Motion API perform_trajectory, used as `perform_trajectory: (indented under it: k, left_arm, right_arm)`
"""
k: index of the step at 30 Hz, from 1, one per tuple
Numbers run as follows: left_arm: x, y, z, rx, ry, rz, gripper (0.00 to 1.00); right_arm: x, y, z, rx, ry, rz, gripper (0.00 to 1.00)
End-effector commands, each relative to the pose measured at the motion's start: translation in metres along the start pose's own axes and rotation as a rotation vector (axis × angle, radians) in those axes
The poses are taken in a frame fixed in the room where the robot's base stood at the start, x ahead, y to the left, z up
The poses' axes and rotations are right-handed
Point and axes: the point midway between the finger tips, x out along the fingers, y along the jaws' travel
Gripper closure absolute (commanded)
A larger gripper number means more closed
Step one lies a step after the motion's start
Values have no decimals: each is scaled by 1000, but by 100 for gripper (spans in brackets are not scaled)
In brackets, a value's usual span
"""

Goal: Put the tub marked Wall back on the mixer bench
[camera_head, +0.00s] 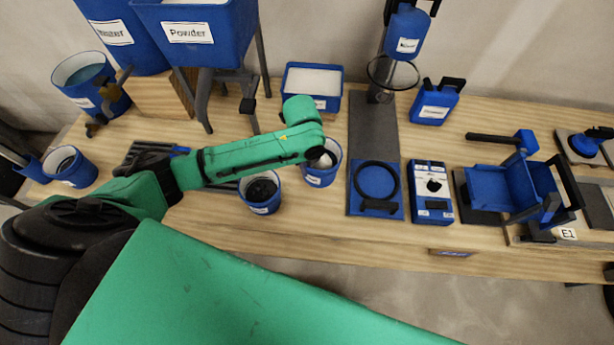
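The wooden bench (290,232) runs across the view. A blue tub (320,178) with a pale label and light contents stands on it under the end of my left arm. A second blue tub (262,208) with dark contents stands just left of it. A third small blue tub (72,180) stands at the bench's left end. Their labels are too small to read, so I cannot tell which is marked Wall. My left gripper (314,154) is at the rim of the light-filled tub, mostly hidden by my green arm; its fingers do not show clearly. My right gripper is not in view.
A blue Powder hopper (230,35) on legs stands at the back left. A square blue tub (311,88) is behind my arm. A mixer stand (376,135), a blue control box (431,190) and a blue tilting cradle (510,185) stand to the right. The front strip of bench is mostly clear.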

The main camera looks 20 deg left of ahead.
Motion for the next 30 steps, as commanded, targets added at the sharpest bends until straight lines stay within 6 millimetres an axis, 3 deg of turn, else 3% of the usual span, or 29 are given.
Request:
perform_trajectory:
  k: [10, 21, 23, 24, 30]
  left_arm:
    - [50, 1, 0, -1, -1, -5, 100]
    - [55, 1, 0, 0, -2, -6, 100]
    - [56, 2, 0, 0, -1, -1, 74]
    - [56, 2, 0, 0, -1, -1, 67]
    - [55, 2, 0, -1, -1, -1, 67]
  right_arm:
    - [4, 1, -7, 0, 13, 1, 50]
    - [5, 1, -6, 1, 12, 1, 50]
    - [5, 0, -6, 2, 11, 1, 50]
    - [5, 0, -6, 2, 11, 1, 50]
    - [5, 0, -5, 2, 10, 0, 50]
